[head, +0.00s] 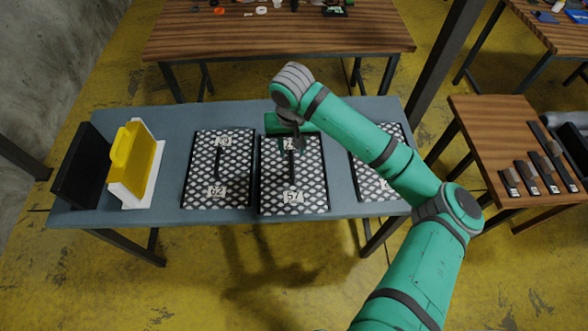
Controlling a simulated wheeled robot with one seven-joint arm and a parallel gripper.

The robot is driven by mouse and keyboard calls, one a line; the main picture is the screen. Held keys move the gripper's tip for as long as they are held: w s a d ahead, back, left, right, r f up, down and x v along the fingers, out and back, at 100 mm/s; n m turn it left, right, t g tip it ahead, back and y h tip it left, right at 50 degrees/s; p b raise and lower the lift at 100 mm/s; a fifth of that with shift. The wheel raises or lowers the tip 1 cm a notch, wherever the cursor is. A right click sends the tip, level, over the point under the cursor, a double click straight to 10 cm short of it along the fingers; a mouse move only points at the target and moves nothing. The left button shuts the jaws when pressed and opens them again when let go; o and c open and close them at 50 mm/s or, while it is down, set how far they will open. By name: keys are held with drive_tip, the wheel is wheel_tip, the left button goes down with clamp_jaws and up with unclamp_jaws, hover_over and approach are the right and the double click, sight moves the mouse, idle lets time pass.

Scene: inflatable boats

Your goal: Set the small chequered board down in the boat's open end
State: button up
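Three black-and-white chequered boards lie on the blue-grey table: a left one (202,170) with white number tags, a middle one (308,180) tagged 57, and a right one (366,172) partly covered by my arm. A dark upright handle shows on the left and middle boards. I cannot tell which board is the small one. My gripper (290,148) points down over the back part of the middle board, at its handle. Its fingertips are too small and dark to tell whether they hold it. A dark grey rounded shape (572,125) at the right edge may be the boat; its open end is not clear.
A yellow case on a white stand (145,170) and a black panel (82,165) stand at the table's left end. A wooden bench (490,120) with several dark blocks stands at right. A dark post (440,75) rises behind my arm. Wooden tables stand behind.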

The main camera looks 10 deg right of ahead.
sight(292, 162)
drive_tip(key=f, duration=0.3)
drive_tip(key=w+f, duration=0.1)
drive_tip(key=f, duration=0.6)
drive_tip(key=shift+w+d, duration=0.15)
clamp_jaws()
